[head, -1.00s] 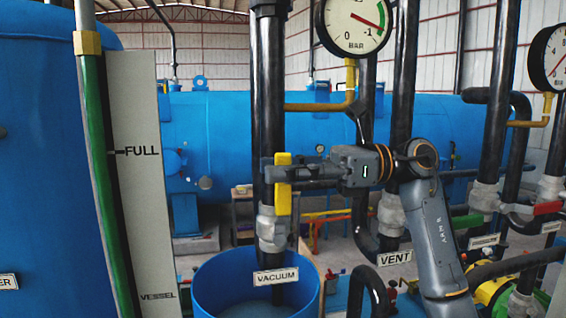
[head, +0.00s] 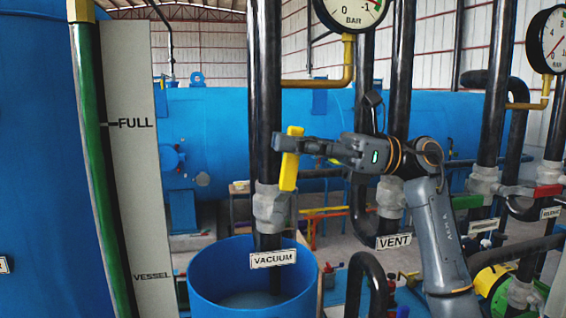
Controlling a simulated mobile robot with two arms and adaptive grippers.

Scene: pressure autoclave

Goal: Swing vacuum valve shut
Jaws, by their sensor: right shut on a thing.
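The vacuum valve's yellow lever (head: 290,160) stands near upright, its top tilted a little to the right, in front of the black vacuum pipe (head: 265,90). The grey valve body (head: 269,207) sits low on that pipe, above the white VACUUM label (head: 272,259). My right gripper (head: 285,146) reaches in from the right and is shut on the upper part of the lever; its fingers hide part of it. My left gripper is not in the head view.
A blue open tank (head: 212,285) stands below the valve. The vent pipe with its VENT label (head: 393,241) is to the right. A green lever (head: 467,201) and a red lever (head: 547,190) are farther right. A pressure gauge (head: 352,8) hangs above.

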